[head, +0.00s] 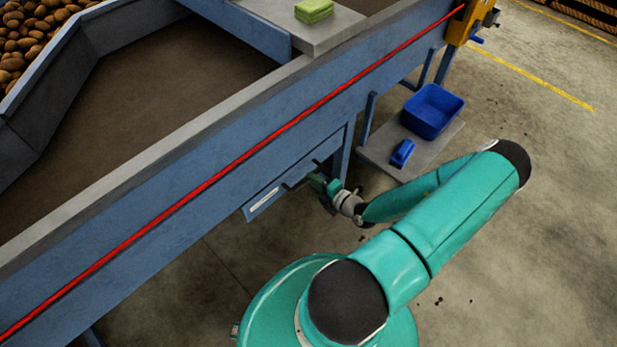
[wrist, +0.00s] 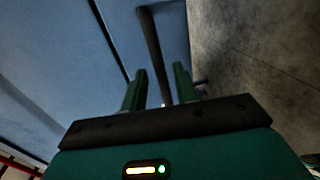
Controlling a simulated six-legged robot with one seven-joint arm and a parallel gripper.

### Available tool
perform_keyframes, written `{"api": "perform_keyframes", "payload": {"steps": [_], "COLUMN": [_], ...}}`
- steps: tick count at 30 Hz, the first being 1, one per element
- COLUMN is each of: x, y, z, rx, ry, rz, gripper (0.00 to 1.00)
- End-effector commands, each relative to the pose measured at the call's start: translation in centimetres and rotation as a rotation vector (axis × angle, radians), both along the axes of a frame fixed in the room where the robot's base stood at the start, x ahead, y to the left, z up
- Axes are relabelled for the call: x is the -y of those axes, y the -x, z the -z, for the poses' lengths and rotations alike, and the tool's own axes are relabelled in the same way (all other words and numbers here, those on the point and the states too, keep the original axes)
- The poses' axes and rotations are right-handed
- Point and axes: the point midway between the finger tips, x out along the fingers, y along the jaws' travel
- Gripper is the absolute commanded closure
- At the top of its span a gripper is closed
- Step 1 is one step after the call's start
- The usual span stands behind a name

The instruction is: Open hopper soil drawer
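The soil drawer (head: 262,203) is a blue front with a white label, low on the side of the blue hopper frame. It looks flush with the frame. Its dark bar handle (head: 298,180) sticks out near the drawer's right part. In the wrist view the handle (wrist: 150,42) runs down the picture between my fingers. My green gripper (head: 320,184) is at the handle's right end. In the wrist view my gripper (wrist: 161,72) is open, with a gap on both sides of the bar. I cannot tell how deep the bar sits between the fingers.
A blue bin (head: 433,108) and a blue scoop-like item (head: 402,153) rest on a grey slab (head: 378,150) right of the frame leg. A red cord (head: 235,163) runs along the frame. Green cloths (head: 314,10) lie on the ledge above. The floor in front is mostly clear.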

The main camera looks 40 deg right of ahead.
Motion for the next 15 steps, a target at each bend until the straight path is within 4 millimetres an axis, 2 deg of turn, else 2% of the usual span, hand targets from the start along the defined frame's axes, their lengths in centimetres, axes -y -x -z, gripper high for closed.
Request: {"api": "perform_keyframes", "payload": {"steps": [3,6,15], "x": [-0.1,-0.1,-0.1], "y": [-1.8,-2.7,-3.1], "z": [0.4,0.5,0.6], "rx": [0.0,0.0,-0.001], "ry": [-0.001,-0.001,0.0], "rz": [-0.001,-0.001,0.0], "gripper": [0.7,0.7,0.7]}}
